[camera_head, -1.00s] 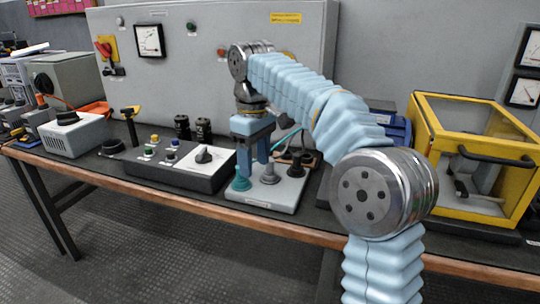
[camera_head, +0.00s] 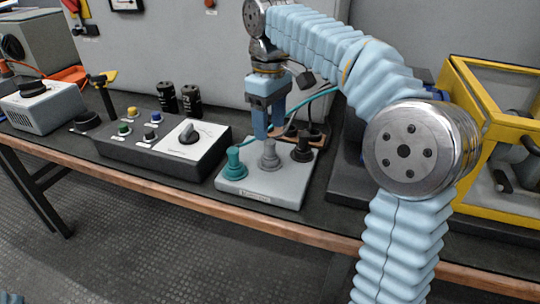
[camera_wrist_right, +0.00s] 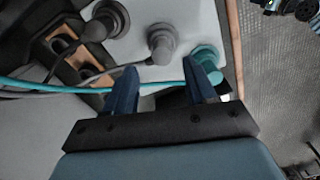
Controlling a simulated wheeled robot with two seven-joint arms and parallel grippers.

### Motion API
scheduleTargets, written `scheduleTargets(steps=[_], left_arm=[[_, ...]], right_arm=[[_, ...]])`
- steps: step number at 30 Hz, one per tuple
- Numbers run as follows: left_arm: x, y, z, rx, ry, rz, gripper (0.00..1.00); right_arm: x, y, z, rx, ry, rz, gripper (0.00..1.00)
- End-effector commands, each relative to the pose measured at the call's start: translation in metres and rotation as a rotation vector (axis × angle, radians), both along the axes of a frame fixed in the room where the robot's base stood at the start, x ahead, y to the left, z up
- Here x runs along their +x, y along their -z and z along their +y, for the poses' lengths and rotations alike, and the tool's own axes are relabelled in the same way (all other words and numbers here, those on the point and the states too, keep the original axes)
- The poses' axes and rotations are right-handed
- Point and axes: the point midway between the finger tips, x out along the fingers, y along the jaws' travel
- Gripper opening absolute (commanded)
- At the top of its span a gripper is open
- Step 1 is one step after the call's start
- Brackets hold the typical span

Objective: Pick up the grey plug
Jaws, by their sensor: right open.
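The grey plug (camera_head: 269,155) stands upright on a light grey board (camera_head: 262,191), between a teal plug (camera_head: 234,163) and a black plug (camera_head: 302,151). My right gripper (camera_head: 269,132) is open and empty, fingers pointing down, just behind and above the grey plug. In the right wrist view the grey plug (camera_wrist_right: 161,42) lies ahead of the gap between the fingertips (camera_wrist_right: 159,72), apart from both. The teal plug (camera_wrist_right: 206,58) is close to the right-hand fingertip there. My left gripper is not in view.
A teal cable (camera_wrist_right: 60,88) and a grey cable run behind the plugs, near the fingers. A black control box (camera_head: 165,150) with buttons and a dial stands left of the board. A yellow-framed case (camera_head: 470,190) is at the right. The bench's wooden edge (camera_head: 200,200) is in front.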

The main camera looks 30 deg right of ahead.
Motion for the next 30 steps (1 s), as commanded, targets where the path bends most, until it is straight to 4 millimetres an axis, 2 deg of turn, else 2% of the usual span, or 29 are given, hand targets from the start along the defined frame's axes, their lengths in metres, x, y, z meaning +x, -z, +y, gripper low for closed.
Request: scheduleTargets(steps=[5,12,21,23,30], left_arm=[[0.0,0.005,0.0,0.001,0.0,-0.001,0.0],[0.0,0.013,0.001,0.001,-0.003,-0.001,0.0],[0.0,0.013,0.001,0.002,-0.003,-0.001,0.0],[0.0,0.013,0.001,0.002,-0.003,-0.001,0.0],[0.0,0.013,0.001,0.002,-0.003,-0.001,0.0]], right_arm=[[-0.001,0.016,0.0,0.001,0.001,0.0,0.56],[-0.004,0.053,0.001,0.0,0.0,0.001,0.56],[-0.003,0.059,0.001,0.001,0.0,-0.002,0.56],[-0.003,0.058,0.001,0.0,0.0,-0.001,0.48],[-0.003,0.058,0.001,0.0,0.0,-0.001,0.11]])
